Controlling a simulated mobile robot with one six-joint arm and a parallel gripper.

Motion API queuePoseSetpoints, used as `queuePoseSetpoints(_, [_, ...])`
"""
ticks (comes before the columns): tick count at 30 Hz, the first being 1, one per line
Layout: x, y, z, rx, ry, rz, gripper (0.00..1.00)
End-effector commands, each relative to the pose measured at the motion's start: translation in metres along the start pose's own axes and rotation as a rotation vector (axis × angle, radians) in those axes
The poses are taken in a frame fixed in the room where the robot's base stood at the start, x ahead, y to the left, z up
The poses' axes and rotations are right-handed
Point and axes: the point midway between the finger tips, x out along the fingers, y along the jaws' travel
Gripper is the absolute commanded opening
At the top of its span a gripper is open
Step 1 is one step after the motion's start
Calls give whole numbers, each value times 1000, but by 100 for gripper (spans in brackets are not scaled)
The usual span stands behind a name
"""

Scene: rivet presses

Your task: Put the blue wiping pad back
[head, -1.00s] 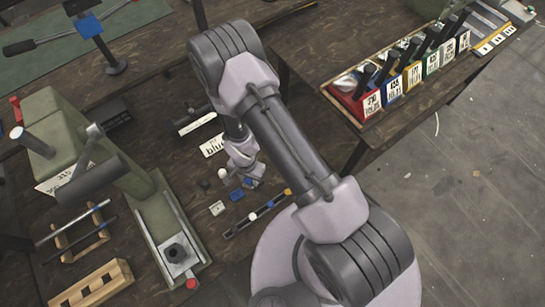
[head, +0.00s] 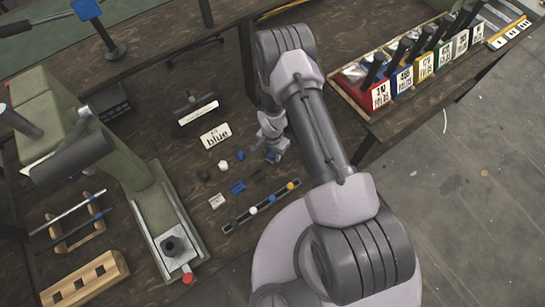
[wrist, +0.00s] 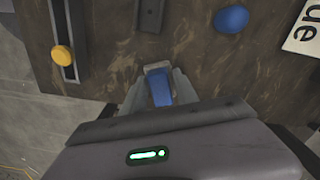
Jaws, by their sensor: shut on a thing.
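My gripper (head: 273,157) is over the work table, right of the blue ball (head: 240,155). In the wrist view my gripper (wrist: 158,82) is shut on a small blue block with a pale end, which I take to be the blue wiping pad (wrist: 160,90). Whether it touches the table is hard to tell. A flat blue square (head: 237,187) lies on the table, left of my gripper, between a white square (head: 217,201) and a dark square (head: 258,175).
A rail with coloured knobs (head: 262,207) lies near the front edge. A green press (head: 150,190) stands left, with a wooden rack (head: 85,278). Numbered bins (head: 380,95) stand on the right table.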

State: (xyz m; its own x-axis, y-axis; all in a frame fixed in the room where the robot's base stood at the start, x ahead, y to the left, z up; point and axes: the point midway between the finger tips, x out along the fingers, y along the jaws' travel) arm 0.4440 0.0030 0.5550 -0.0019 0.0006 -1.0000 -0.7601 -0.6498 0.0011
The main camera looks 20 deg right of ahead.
Motion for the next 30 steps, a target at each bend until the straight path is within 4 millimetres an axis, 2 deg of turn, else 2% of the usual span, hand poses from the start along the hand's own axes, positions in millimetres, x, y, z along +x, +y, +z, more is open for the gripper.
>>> queuePoseSetpoints(1, [16,1,1,0,-1,1,0])
queuePoseSetpoints(2, [20,0,1,0,-1,1,0])
queuePoseSetpoints(12, [22,0,1,0,0,0,0])
queuePoseSetpoints(13, [22,0,1,0,0,0,37])
queuePoseSetpoints(16, [21,0,1,0,0,0,57])
queuePoseSetpoints(26, [17,0,1,0,0,0,57])
queuePoseSetpoints(29, [-2,0,1,0,0,0,57])
queuePoseSetpoints(30, [-14,-1,0,0,1,-1,57])
